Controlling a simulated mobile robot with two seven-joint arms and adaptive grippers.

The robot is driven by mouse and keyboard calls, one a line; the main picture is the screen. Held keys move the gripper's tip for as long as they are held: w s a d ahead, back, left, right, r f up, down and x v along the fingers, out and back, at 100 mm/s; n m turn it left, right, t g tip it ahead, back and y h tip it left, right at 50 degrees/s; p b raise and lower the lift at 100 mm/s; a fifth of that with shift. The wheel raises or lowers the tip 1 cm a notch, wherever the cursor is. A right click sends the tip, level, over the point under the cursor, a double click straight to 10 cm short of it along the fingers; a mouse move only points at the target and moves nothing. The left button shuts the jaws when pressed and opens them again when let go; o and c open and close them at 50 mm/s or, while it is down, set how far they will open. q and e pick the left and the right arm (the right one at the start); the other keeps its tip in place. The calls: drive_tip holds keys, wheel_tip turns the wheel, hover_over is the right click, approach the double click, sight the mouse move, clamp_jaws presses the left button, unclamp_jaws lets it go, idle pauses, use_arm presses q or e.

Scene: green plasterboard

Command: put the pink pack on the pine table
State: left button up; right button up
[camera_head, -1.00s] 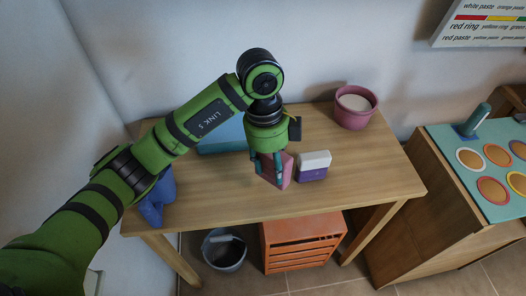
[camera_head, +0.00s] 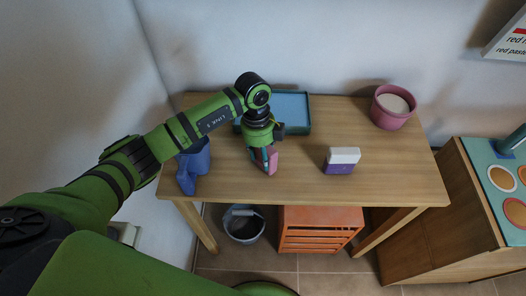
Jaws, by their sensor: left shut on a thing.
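My left gripper (camera_head: 263,158) comes in from the left and points down over the pine table (camera_head: 395,185). It is shut on the pink pack (camera_head: 272,161), which shows as a narrow pink face between and beside the fingers. The fingers and hand hide part of the pack. The pack is over the middle-left of the tabletop; I cannot tell whether its lower edge touches the wood. My right gripper is not in view.
A white and purple pack (camera_head: 341,161) stands right of the gripper. A teal tray (camera_head: 292,112) lies behind, a blue object (camera_head: 193,165) at the left, a pink pot (camera_head: 393,106) at the back right. An orange crate (camera_head: 318,230) and grey bucket (camera_head: 244,224) are underneath.

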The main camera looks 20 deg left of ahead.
use_arm(q)
drive_tip(key=shift+f, duration=0.15)
drive_tip(key=o, duration=1)
drive_tip(key=shift+f, duration=0.2)
drive_tip(key=o, duration=0.4)
drive_tip(key=shift+r, duration=0.2)
drive_tip(key=r, duration=0.3)
drive_tip(key=a+r+b, duration=0.1)
drive_tip(key=r, duration=0.3)
drive_tip(key=w+r+b, duration=0.1)
drive_tip(key=r, duration=0.2)
drive_tip(key=shift+a+r, duration=0.2)
drive_tip(key=shift+r, duration=0.2)
drive_tip(key=shift+a+r, duration=0.1)
drive_tip(key=shift+r, duration=0.45)
